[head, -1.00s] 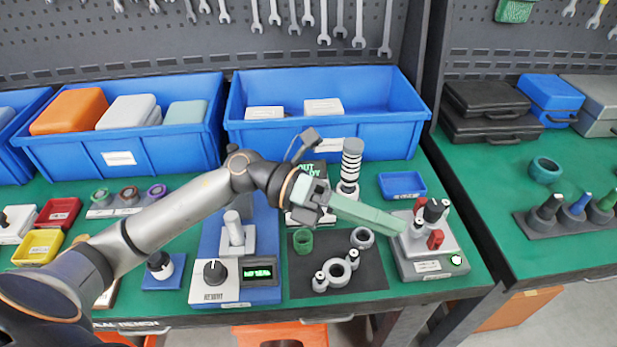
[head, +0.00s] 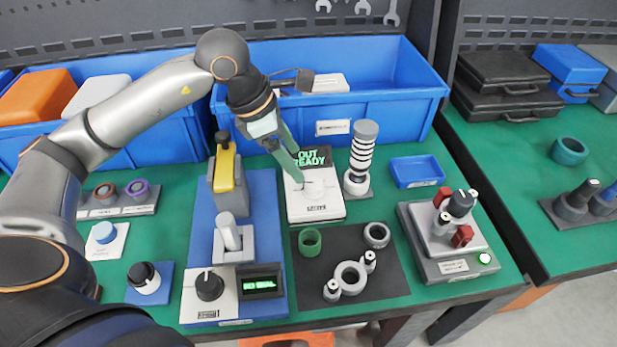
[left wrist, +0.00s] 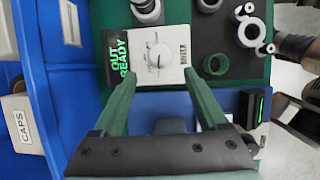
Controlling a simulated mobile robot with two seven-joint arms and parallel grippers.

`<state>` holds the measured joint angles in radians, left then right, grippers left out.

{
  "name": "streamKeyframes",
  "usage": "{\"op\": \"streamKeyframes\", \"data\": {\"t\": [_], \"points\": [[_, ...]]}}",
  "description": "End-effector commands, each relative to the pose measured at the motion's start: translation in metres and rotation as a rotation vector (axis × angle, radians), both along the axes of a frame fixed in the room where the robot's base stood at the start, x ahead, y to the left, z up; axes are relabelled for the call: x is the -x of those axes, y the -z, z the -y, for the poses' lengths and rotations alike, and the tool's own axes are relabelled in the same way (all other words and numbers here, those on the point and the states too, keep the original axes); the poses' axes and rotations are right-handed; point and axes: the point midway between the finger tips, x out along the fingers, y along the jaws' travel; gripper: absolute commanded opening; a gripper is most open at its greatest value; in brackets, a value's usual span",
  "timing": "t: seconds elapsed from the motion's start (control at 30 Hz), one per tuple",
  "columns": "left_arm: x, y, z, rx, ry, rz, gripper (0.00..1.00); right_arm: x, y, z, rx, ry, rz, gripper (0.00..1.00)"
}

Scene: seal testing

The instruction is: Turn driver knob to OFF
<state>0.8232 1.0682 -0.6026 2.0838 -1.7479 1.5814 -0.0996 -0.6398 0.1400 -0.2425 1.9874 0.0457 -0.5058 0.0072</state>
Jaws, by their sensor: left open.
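The driver unit (head: 315,208) is a white box with a white round knob (head: 317,188) on top and a dark screen (head: 313,156) reading "OUT READY" in green. In the left wrist view its knob (left wrist: 160,56) lies just beyond and between the green fingertips. The knob's exact setting is too small to read. My left gripper (head: 295,172) is open, with its green fingers pointing down over the driver unit, close to the knob. No contact with the knob can be made out. My right gripper is out of view.
A yellow-handled clamp (head: 225,170) on a blue plate stands left of the driver unit. A striped column (head: 362,155) stands close to its right. A dark mat (head: 380,275) with rings is in front. A large blue bin (head: 390,90) is behind.

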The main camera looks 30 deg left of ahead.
Motion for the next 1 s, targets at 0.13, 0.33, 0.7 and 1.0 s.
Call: {"op": "streamKeyframes", "data": {"t": [0.13, 0.33, 0.7, 1.0], "points": [[-0.008, 0.031, 0.010, 0.003, 0.002, -0.004, 0.76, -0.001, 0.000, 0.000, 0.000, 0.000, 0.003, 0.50], [-0.016, 0.059, 0.018, 0.004, 0.001, -0.003, 0.76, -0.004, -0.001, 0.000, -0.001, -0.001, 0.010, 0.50], [-0.021, 0.071, 0.022, 0.003, 0.001, 0.000, 0.76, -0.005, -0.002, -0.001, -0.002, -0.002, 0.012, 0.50], [-0.021, 0.071, 0.022, 0.003, 0.001, 0.000, 0.53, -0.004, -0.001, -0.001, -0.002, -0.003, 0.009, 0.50]]}}
